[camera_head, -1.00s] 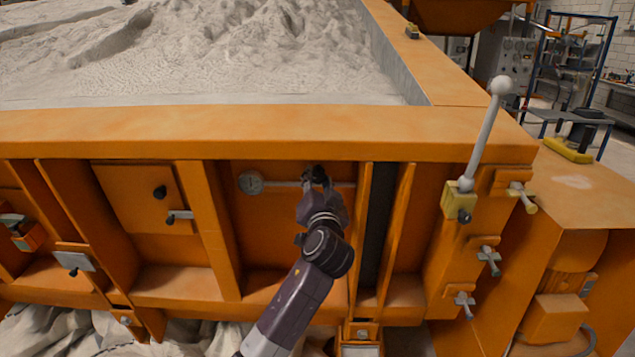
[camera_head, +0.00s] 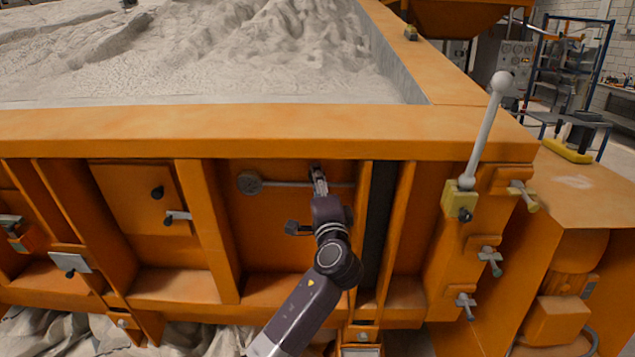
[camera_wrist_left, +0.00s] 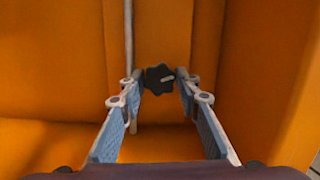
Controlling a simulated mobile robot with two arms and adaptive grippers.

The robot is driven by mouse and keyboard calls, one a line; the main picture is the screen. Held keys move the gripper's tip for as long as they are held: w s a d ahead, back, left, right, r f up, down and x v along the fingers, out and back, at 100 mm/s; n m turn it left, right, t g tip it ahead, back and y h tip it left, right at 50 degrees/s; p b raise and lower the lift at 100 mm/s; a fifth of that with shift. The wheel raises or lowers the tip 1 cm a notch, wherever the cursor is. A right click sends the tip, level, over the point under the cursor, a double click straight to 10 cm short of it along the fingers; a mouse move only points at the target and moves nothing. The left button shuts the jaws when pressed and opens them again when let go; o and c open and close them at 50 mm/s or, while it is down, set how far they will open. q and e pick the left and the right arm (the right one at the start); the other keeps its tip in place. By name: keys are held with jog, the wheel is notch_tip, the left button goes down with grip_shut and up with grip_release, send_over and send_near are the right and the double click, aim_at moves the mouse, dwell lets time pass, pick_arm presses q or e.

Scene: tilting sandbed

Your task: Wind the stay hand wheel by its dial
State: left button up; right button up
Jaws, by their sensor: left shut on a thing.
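The stay hand wheel is a small dark lobed knob (camera_wrist_left: 160,78) with a pale mark on its face, on the orange panel. In the head view the hand wheel (camera_head: 316,172) is partly hidden by my left gripper (camera_head: 319,180). The fingers of my left gripper (camera_wrist_left: 160,82) are shut on the hand wheel, one on each side, as the left wrist view shows. The round grey dial (camera_head: 250,183) is at the left end of a thin horizontal rod, left of my gripper. Its reading is too small to tell. My right gripper is not in view.
An upright orange rib (camera_head: 208,230) stands left of the dial, and a dark vertical strip (camera_head: 378,225) right of my arm. A tall lever with a pale ball (camera_head: 502,83) stands at the right corner. The sandbed's rim (camera_head: 250,125) runs above the panel.

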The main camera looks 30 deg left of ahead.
pick_arm(q)
jog(key=shift+f+m, duration=0.15)
jog(key=shift+m, duration=0.75)
jog(key=o, duration=1.2)
jog(key=shift+c, duration=0.2)
jog(key=v, duration=1.2)
jog(key=shift+f, duration=0.15)
